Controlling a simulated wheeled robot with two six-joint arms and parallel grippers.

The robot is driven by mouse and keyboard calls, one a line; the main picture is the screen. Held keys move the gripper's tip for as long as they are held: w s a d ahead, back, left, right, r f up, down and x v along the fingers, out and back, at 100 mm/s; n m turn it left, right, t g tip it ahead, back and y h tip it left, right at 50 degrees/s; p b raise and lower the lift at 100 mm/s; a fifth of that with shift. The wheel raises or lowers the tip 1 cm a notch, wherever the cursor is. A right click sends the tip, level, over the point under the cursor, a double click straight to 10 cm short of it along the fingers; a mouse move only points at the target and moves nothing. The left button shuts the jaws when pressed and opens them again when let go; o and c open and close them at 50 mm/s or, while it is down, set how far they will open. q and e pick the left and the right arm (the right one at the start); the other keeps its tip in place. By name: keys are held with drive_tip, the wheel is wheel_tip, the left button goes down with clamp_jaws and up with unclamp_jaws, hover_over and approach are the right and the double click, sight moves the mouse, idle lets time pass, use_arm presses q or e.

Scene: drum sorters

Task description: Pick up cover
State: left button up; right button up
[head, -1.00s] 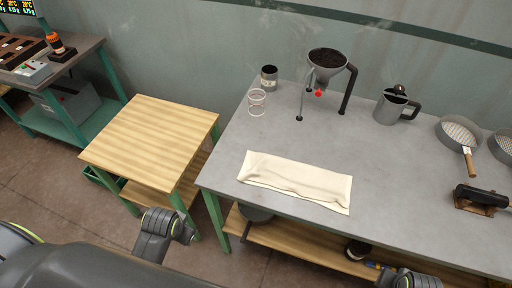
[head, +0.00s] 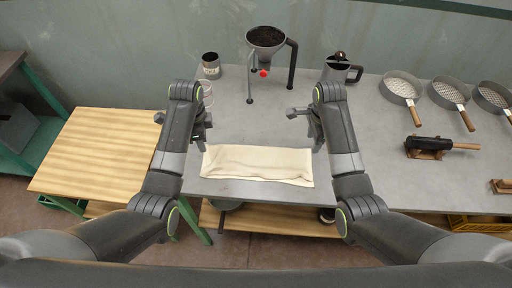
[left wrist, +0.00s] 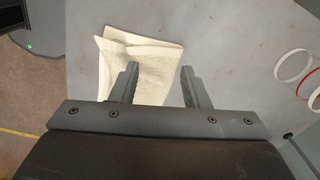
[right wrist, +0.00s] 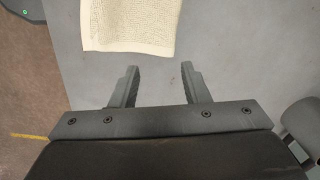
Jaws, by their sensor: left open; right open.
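The cover is a cream folded cloth (head: 257,165) lying flat along the front of the grey worktable. My left gripper (head: 186,128) is open above the table by the cloth's left end. In the left wrist view the cloth (left wrist: 150,75) lies beneath and beyond the open fingers (left wrist: 160,70). My right gripper (head: 304,128) is open near the cloth's right end. In the right wrist view the cloth (right wrist: 130,25) lies just beyond the open fingers (right wrist: 160,70). Both grippers are empty and the cloth is not held.
Several sieves (head: 400,85) and a dark handled tool (head: 428,146) are at right. A wooden side table (head: 95,150) stands at left.

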sight(213, 151)
use_arm(q)
drive_tip(key=f, duration=0.1)
drive_tip(key=w+d+f+m, duration=0.1)
drive_tip(key=f, duration=0.1)
drive_tip(key=w+d+f+m, duration=0.1)
drive_tip(key=f, duration=0.1)
drive_tip(key=shift+w+f, duration=0.1)
drive_tip(key=shift+f, duration=0.1)
use_arm(e)
drive_tip(key=shift+m, duration=0.8)
drive_tip(key=f, duration=0.1)
drive_tip(key=w+a+f, duration=0.1)
drive_tip(key=f, duration=0.1)
drive_tip(key=w+a+f, duration=0.1)
drive_tip(key=f, duration=0.1)
drive_tip(key=shift+w+f, duration=0.1)
drive_tip(key=shift+f, duration=0.1)
use_arm(q)
drive_tip(key=shift+f, duration=0.1)
use_arm(e)
drive_tip(key=shift+f, duration=0.1)
use_arm(q)
drive_tip(key=shift+f+b, duration=0.3)
drive_tip(key=shift+b, duration=0.1)
use_arm(e)
drive_tip(key=shift+f, duration=0.35)
use_arm(q)
drive_tip(key=shift+f, duration=0.25)
use_arm(e)
drive_tip(key=shift+f, duration=0.15)
